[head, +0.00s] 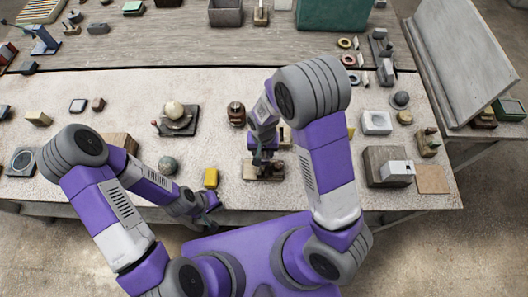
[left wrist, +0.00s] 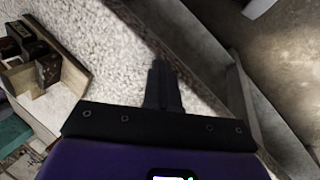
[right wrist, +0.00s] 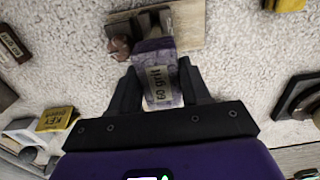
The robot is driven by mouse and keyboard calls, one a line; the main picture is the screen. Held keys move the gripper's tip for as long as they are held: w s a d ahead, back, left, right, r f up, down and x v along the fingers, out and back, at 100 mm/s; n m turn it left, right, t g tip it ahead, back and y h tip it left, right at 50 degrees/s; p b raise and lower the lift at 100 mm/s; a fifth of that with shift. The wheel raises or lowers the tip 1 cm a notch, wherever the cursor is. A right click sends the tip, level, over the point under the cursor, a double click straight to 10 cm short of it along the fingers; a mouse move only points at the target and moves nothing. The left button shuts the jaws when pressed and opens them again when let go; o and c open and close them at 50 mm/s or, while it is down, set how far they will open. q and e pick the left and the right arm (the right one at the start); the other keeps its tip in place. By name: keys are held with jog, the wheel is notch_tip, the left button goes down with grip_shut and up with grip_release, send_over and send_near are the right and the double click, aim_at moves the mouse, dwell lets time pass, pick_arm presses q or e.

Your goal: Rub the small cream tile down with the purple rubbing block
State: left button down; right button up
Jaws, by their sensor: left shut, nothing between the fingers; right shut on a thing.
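The purple rubbing block (right wrist: 153,58), with a "60 grit" label, is between the fingers of my right gripper (right wrist: 158,85) in the right wrist view. Its far end is at a tan wooden board (right wrist: 190,30) that carries brown pieces; I cannot tell whether it touches. In the head view my right gripper (head: 262,158) is low over that board (head: 250,174), and the block is not clear there. I cannot make out the small cream tile for certain; the gripper may hide it. My left gripper (head: 212,212) is shut and empty by the table's front edge; its closed fingers (left wrist: 160,80) show in the left wrist view.
A yellow block (head: 211,177) and a greenish sphere (head: 168,165) stand left of the board. A plaster sphere on a dark stand (head: 175,115) is farther back. A white dished block (head: 376,122) and a brown block (head: 383,165) are at right. The pale tabletop (head: 225,80) has clear patches.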

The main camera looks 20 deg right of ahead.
jog(key=shift+w+d+r+p, duration=0.1)
jog(key=shift+w+r+p, duration=0.15)
jog(key=shift+r+p, duration=0.4)
pick_arm(q)
jog(key=shift+a+f+p, duration=0.1)
jog(key=shift+a+p, duration=0.2)
jog(key=shift+a, duration=0.05)
pick_arm(e)
jog(key=shift+w+r, duration=0.2)
jog(key=shift+r, duration=0.05)
pick_arm(q)
jog(key=shift+a, duration=0.15)
pick_arm(e)
jog(key=shift+s, duration=0.1)
pick_arm(q)
jog(key=shift+a, duration=0.1)
pick_arm(e)
jog(key=shift+r, duration=0.1)
